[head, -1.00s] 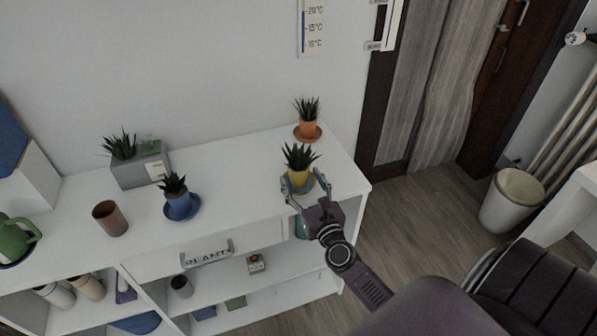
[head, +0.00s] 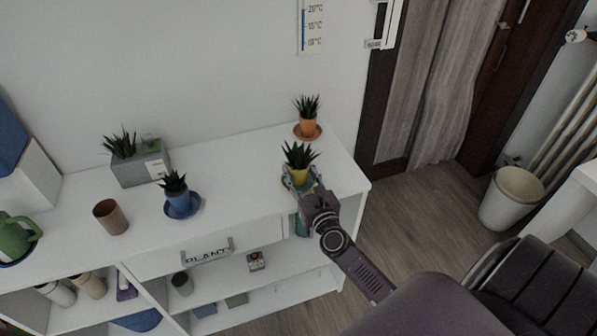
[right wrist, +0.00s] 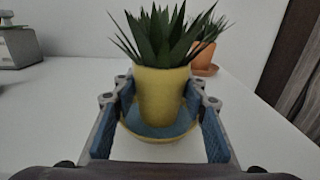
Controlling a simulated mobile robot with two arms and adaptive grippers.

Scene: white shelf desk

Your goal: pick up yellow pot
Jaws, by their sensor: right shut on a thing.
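The yellow pot (head: 301,176) holds a spiky green plant and stands on the white desk top near its right end. In the right wrist view the yellow pot (right wrist: 160,95) is upright, with a blue and yellow saucer (right wrist: 158,140) under it. My right gripper (head: 301,184) is shut on the yellow pot, its fingers on both sides of it. The right gripper's blue finger pads also show in the right wrist view (right wrist: 160,108). My left gripper is not in view.
An orange pot (head: 306,128) on a saucer stands behind the yellow pot. A blue pot (head: 179,203), a brown cup (head: 110,217) and a grey planter (head: 140,168) stand to the left. The desk top (head: 240,177) between the blue and yellow pots is clear.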

